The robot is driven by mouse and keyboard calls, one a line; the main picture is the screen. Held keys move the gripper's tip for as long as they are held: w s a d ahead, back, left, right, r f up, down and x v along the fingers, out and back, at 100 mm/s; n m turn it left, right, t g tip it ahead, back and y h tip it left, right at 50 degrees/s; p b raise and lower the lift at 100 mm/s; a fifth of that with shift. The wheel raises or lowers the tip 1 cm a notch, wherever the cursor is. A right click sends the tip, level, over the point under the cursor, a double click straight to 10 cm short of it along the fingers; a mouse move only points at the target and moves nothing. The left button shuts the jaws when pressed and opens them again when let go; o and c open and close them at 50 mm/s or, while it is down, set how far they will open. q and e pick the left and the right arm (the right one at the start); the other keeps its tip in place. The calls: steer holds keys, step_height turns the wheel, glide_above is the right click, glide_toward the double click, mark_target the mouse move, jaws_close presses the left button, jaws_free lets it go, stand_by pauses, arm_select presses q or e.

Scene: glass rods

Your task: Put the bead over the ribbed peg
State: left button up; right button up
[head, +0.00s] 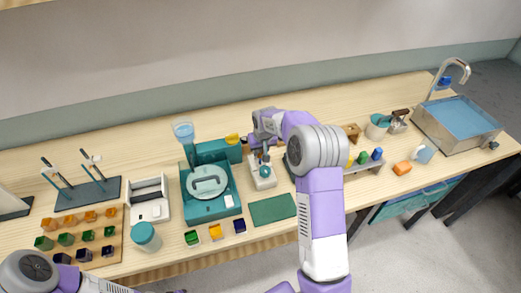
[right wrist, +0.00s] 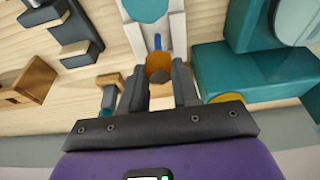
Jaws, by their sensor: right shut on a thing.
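My right gripper (head: 263,142) reaches down over the white stand (head: 263,180) with a teal knob. In the right wrist view my right gripper (right wrist: 159,88) is shut on a small orange bead (right wrist: 158,60), which sits between the two dark fingertips. A thin blue upright piece (right wrist: 157,41) shows right beside the bead, in front of the white stand. I cannot tell whether it passes through the bead, or whether it is the ribbed peg; no ribs can be made out. My left arm shows at the lower left, with its gripper out of view.
A teal machine (head: 222,207) stands left of the white stand, with a dark green mat (head: 273,209) in front. A grey rack (head: 366,172) with coloured pegs lies to the right. Small cubes, a white-and-teal jar (head: 146,237) and a sink (head: 462,122) also share the bench.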

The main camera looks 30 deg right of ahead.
steer(key=shift+f, duration=0.15)
steer(key=shift+f+b, duration=1.65)
steer(key=shift+f, duration=0.65)
steer(key=o, duration=1.1)
steer(key=v, duration=0.7)
steer(key=shift+s+r+p, duration=0.1)
steer(key=shift+r+p, duration=0.2)
steer(key=shift+p, duration=0.1)
